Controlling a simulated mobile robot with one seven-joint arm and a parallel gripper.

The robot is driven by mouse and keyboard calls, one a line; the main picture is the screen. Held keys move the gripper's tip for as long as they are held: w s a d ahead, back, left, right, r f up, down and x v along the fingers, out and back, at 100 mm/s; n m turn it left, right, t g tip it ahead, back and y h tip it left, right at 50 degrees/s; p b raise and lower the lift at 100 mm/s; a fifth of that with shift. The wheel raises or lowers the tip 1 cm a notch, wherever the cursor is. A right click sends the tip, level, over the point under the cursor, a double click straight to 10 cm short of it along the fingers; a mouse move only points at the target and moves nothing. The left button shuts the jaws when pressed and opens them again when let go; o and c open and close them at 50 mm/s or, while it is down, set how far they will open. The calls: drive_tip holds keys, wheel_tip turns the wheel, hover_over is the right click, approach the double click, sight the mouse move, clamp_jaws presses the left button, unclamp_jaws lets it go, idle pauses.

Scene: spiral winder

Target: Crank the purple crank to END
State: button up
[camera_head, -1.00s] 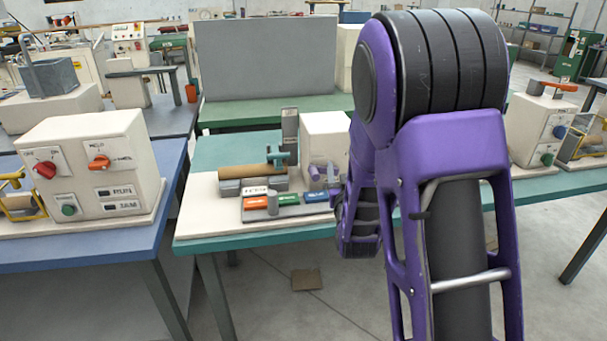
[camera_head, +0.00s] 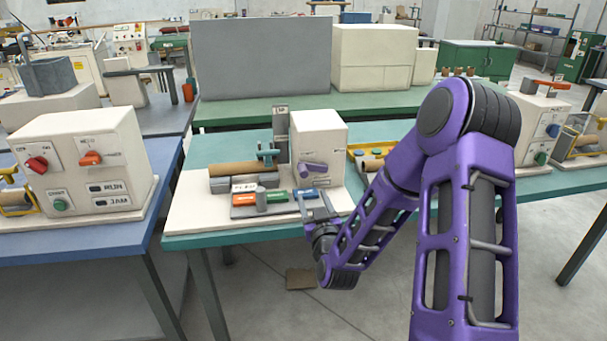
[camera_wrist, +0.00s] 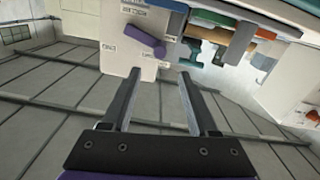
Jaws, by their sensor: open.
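The purple crank (camera_head: 313,168) sits on the front face of a cream machine box (camera_head: 319,138) on the teal-edged table. It also shows in the wrist view (camera_wrist: 145,41), upper left of centre, with small labels around it. My gripper (camera_head: 317,203) is open and empty, in front of and below the crank, apart from it. In the wrist view, the two dark fingers of my gripper (camera_wrist: 157,75) point up toward the machine, with a clear gap between them. The label text by the crank is too small to read surely.
A grey base with an orange, green and blue strip (camera_head: 275,197) and a grey knob (camera_head: 261,199) lies left of my gripper. A brown roll (camera_head: 233,169) and a teal handle (camera_head: 267,152) stand behind it. A yellow tray (camera_head: 372,160) sits right of the box.

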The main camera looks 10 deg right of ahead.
sight(305, 175)
drive_tip(key=w, duration=1.2)
drive_tip(key=shift+w, duration=0.3)
clamp_jaws()
idle(0.8)
